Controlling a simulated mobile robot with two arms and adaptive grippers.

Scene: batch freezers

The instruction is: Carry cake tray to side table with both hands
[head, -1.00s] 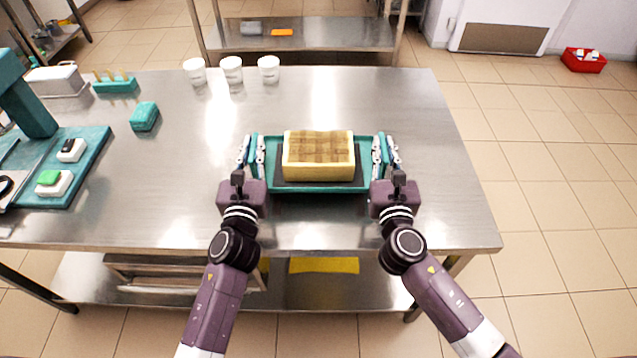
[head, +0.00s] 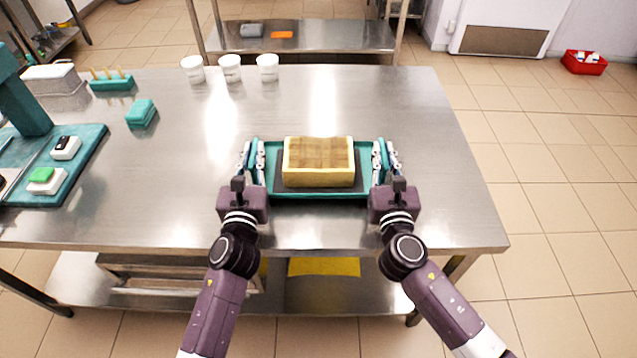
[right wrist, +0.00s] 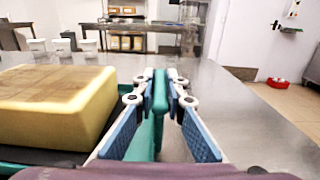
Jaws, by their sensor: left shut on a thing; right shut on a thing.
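The cake tray (head: 318,194) is teal with a dark mat in it. A yellow block of cake (head: 318,163) with a browned top sits on the mat. My left gripper (head: 257,160) is shut on the tray's left edge. My right gripper (head: 379,160) is shut on its right edge. In the right wrist view, the right gripper's fingers (right wrist: 160,105) clasp a teal upright part of the tray, and the cake (right wrist: 60,100) is to their left. The tray looks level over the front part of the steel table; I cannot tell if it touches the top.
The steel table (head: 180,190) holds white cups (head: 230,68), a teal sponge-like block (head: 141,112) and a teal machine base (head: 75,175) at left. A steel table with a lower shelf (head: 300,38) stands behind. The tabletop right of the tray is clear. A red bin (head: 584,62) is on the floor.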

